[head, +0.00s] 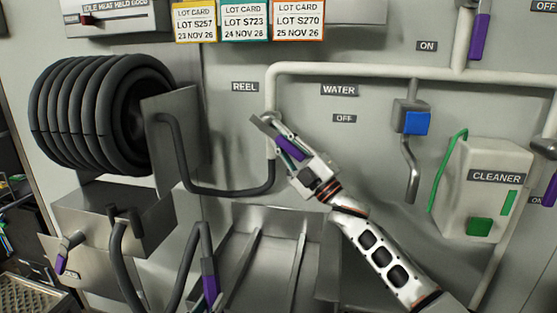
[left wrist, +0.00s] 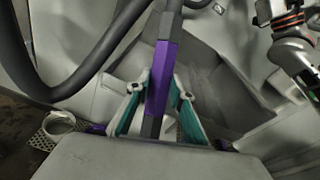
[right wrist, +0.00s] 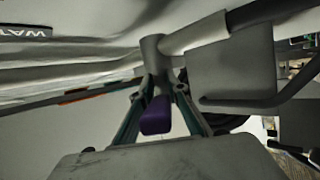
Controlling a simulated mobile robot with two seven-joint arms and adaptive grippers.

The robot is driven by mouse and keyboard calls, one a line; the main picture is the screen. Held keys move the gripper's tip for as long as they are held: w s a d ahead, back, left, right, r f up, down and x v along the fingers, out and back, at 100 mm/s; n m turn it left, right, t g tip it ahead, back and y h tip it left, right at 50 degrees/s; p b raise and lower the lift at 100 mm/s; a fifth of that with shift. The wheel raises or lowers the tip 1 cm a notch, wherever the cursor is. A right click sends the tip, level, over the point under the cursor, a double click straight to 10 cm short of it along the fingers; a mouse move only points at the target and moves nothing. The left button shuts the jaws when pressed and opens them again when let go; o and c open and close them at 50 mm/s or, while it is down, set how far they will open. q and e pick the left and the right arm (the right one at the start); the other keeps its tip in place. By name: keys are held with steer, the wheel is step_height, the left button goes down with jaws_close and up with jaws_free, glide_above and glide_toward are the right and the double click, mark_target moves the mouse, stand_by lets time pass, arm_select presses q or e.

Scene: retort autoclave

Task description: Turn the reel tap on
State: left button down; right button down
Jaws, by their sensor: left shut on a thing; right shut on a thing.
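The reel tap (right wrist: 152,48) sits on a grey pipe below the REEL label (head: 245,87). My right gripper (head: 276,140) is shut on its purple lever (head: 291,148), which slants down to the right in the head view. The right wrist view shows the lever's purple end (right wrist: 156,116) between the fingers. The fingers hide part of the tap. My left gripper (left wrist: 157,100) is shut on the purple grip (left wrist: 163,65) of a dark hose-end piece. That grip also shows at the bottom of the head view (head: 209,284), where I cannot clearly make out the left fingers.
A black hose reel (head: 95,110) hangs at the left, and a dark hose (head: 225,191) curves to the tap's pipe. A blue-handled valve (head: 416,122) and the cleaner container (head: 485,205) are at the right. A metal trough (head: 262,262) lies below. Lot cards (head: 244,20) hang above.

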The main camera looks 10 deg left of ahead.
steer(key=c, duration=1.9)
jaws_free()
steer(key=shift+s+a, duration=0.1)
glide_toward(295, 154)
steer(key=x, duration=0.4)
steer(key=shift+a+r, duration=0.2)
steer(key=shift+a, duration=0.05)
